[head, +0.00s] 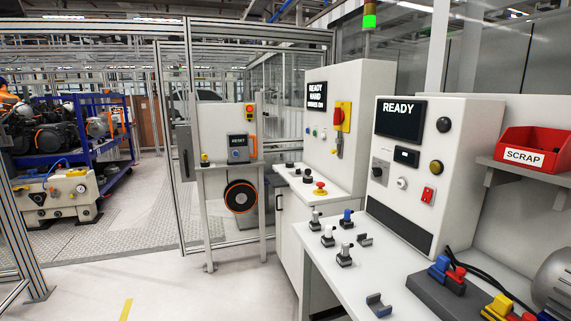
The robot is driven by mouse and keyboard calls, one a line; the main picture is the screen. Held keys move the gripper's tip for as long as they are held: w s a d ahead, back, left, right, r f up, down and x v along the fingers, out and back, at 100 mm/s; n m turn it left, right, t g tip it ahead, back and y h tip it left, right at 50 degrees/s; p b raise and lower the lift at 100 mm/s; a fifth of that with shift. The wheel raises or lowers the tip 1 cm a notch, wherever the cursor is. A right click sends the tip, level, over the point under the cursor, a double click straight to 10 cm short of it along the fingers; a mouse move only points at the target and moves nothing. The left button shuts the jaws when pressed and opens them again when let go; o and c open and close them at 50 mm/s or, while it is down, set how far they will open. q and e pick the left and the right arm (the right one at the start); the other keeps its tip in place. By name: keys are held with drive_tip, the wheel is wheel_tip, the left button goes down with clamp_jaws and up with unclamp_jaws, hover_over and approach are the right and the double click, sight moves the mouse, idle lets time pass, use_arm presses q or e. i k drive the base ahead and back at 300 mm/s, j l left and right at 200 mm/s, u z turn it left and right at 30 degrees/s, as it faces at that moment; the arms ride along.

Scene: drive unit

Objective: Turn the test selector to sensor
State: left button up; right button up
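A light grey test cabinet (457,145) stands at the right with a dark screen (401,119) reading READY. A grey square plate with a small dark rotary knob (378,172) sits at the lower left of its front and looks like a selector. Its label and pointer direction are too small to read. Neither of my grippers is in view.
A bench (336,262) before the cabinet holds several small fittings and coloured connectors. A red SCRAP bin (535,143) sits on a shelf at right. A second cabinet (358,80) with a red-yellow switch stands left of it. The floor (190,285) at front left is clear.

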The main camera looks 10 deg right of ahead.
sight(377, 172)
drive_tip(key=i+j, duration=0.15)
drive_tip(key=i, duration=0.35)
drive_tip(key=i+j+u, duration=0.1)
drive_tip(key=i, duration=0.4)
drive_tip(key=i+j, duration=0.2)
drive_tip(key=i, duration=0.3)
drive_tip(key=i+j+z, duration=0.15)
drive_tip(key=i+z, duration=0.25)
drive_tip(key=i+j+z, duration=0.25)
drive_tip(key=z, duration=0.2)
drive_tip(key=i+j+z, duration=0.55)
drive_tip(key=j+z, duration=0.3)
